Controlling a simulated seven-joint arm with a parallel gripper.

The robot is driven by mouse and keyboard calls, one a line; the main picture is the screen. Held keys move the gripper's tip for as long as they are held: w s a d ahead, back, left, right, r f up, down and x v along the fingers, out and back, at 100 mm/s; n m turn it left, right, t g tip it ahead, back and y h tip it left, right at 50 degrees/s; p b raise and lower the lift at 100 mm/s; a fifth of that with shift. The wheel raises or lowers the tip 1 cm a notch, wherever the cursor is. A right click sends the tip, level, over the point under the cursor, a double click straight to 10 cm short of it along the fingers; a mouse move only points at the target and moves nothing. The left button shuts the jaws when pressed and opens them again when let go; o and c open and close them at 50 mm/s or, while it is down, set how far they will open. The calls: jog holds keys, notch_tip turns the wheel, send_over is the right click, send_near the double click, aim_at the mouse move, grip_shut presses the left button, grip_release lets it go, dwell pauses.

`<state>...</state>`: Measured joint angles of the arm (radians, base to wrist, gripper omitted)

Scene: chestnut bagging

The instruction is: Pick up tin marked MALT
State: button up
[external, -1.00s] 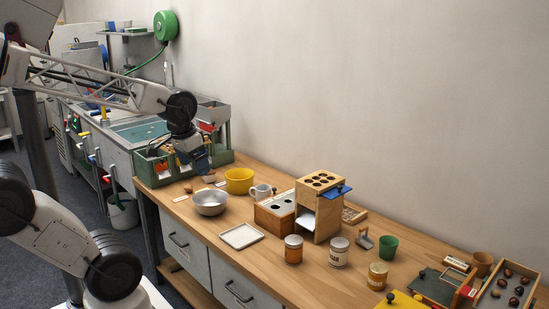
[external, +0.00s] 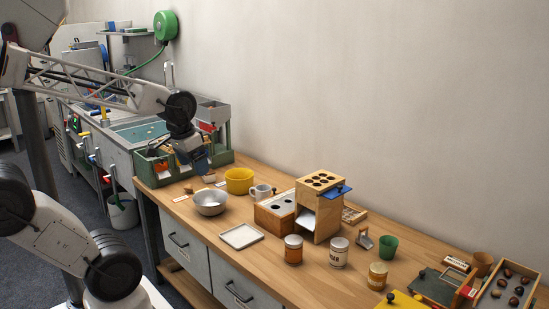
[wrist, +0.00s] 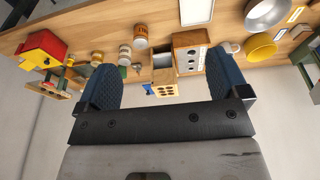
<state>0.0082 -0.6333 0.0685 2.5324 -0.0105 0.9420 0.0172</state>
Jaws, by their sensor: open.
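Three lidded tins stand upright on the wooden bench: an orange-brown tin (external: 293,250) with a pale label, a whitish tin (external: 339,252) with dark lettering, and a yellowish tin (external: 378,276). The lettering is too small to read surely, so I cannot tell which is marked MALT. My gripper (external: 203,166) is open and empty, above the far left of the bench, well apart from the tins. Its blue pads (wrist: 165,82) are spread wide.
A wooden box with holes on top (external: 320,192) stands behind the orange-brown tin. A white tray (external: 241,236), metal bowl (external: 210,203) and yellow bowl (external: 239,181) lie to the left. A green cup (external: 388,247) stands behind the yellowish tin.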

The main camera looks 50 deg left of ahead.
jog(key=shift+o, duration=0.4)
jog(key=shift+w, duration=0.1)
dwell(0.3)
jog(key=t+h, duration=0.1)
jog(key=t, duration=0.7)
send_over(287, 242)
jog(key=s+a, duration=0.2)
jog(key=s, duration=0.2)
notch_tip(287, 242, down, 23)
jog(key=f+t, duration=0.1)
jog(key=f, duration=0.1)
jog(key=d+f+t, duration=0.1)
jog(key=f, duration=0.5)
jog(key=shift+s+d+m+t, duration=0.15)
jog(key=shift+d+m+t, duration=0.15)
jog(key=shift+d+t, duration=0.1)
jog(key=shift+x, duration=1.3)
